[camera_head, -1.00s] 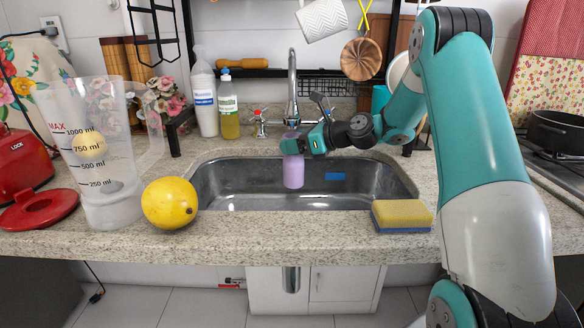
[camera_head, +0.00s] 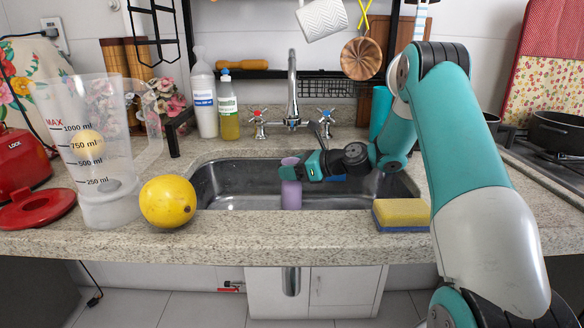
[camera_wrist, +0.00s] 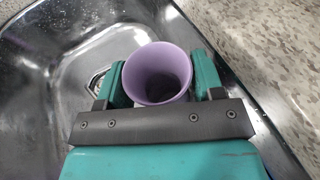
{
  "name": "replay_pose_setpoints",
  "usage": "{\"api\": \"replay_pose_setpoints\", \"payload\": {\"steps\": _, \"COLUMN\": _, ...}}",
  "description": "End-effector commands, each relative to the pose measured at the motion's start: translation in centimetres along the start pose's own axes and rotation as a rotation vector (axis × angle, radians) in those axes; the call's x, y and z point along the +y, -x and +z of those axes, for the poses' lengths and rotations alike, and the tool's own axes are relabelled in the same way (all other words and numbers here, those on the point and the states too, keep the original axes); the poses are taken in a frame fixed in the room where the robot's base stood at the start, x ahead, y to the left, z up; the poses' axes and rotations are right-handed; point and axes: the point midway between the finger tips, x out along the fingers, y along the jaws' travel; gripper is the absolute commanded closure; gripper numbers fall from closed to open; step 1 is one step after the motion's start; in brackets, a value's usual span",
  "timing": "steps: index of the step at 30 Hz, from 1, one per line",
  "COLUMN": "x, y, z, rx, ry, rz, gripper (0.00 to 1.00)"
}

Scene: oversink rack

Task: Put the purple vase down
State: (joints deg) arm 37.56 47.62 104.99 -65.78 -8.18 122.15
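The purple vase (camera_head: 291,193) is upright inside the metal sink basin, toward its middle. My gripper (camera_head: 290,172) reaches in from the right and is shut around the vase's upper part. In the wrist view the vase's open mouth (camera_wrist: 158,75) sits between the two teal fingers, with the gripper (camera_wrist: 160,84) touching it on both sides. The sink (camera_head: 235,186) shows beneath and around it, with the drain partly visible at left in the wrist view. I cannot tell whether the vase's base touches the sink floor.
A yellow fruit (camera_head: 168,202) and a clear measuring jug (camera_head: 97,185) stand on the counter left of the sink. A sponge (camera_head: 402,214) lies at the sink's front right. The faucet (camera_head: 292,95) rises behind the basin. The sink's left part is free.

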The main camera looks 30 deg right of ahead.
Motion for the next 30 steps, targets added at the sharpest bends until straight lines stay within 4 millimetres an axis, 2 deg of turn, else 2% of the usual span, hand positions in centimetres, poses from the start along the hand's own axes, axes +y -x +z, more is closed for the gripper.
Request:
{"api": "replay_pose_setpoints", "payload": {"steps": 11, "x": 0.0, "y": 0.2, "z": 0.3, "rx": 0.000, "ry": 0.000, "rz": -0.001, "gripper": 0.30}}
{"api": "replay_pose_setpoints", "payload": {"steps": 14, "x": -0.1, "y": 1.4, "z": 0.3, "rx": 0.000, "ry": -0.002, "rz": -0.003, "gripper": 0.30}}
{"api": "replay_pose_setpoints", "payload": {"steps": 24, "x": -0.1, "y": 8.8, "z": 0.3, "rx": 0.000, "ry": -0.003, "rz": -0.005, "gripper": 0.30}}
{"api": "replay_pose_setpoints", "payload": {"steps": 30, "x": -0.1, "y": 11.5, "z": 0.3, "rx": 0.000, "ry": -0.002, "rz": -0.002, "gripper": 0.30}}
